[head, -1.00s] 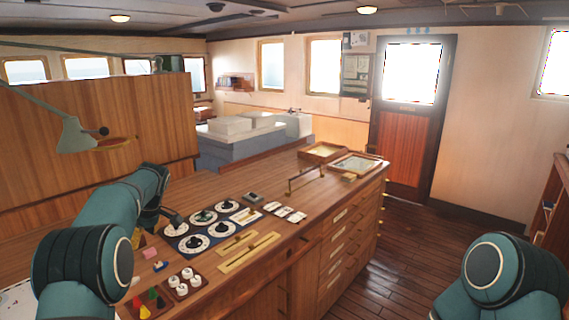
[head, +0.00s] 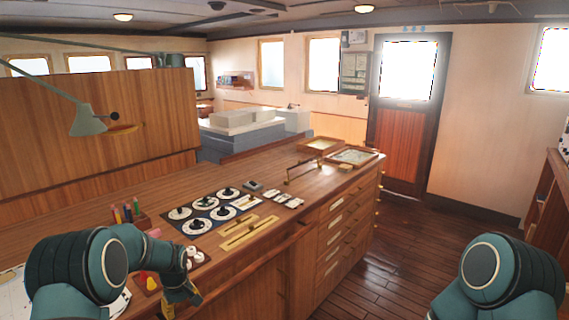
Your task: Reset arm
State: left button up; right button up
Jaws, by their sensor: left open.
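My left arm comes in at the lower left, bent, with its forearm over the near left part of the wooden counter (head: 262,262). The gripper is open. Of my right arm only a teal joint shows at the lower right. My right gripper is out of view.
A dark panel with several white dials (head: 206,204) lies beyond the left gripper. A lamp (head: 87,121) overhangs at left. The floor (head: 385,245) right of the counter is clear.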

pick_arm(q)
jog(key=s+d+f+m+h+b, duration=0.3)
jog(key=s+d+f, duration=0.75)
jog(key=f, duration=0.25)
jog(key=s+d+f+m+b, duration=0.1)
jog(key=s+d, duration=0.1)
jog(key=s, duration=0.4)
jog(key=s+d+f+m+h+b, duration=0.1)
jog(key=s+d+f, duration=0.1)
jog(key=s, duration=0.4)
jog(key=s+d+f+m, duration=0.2)
jog(key=s+d, duration=0.2)
jog(key=s, duration=0.3)
jog(key=shift+d+b, duration=0.25)
jog(key=shift+b, duration=0.15)
jog(key=shift+c, duration=0.8)
jog(key=shift+a, duration=0.1)
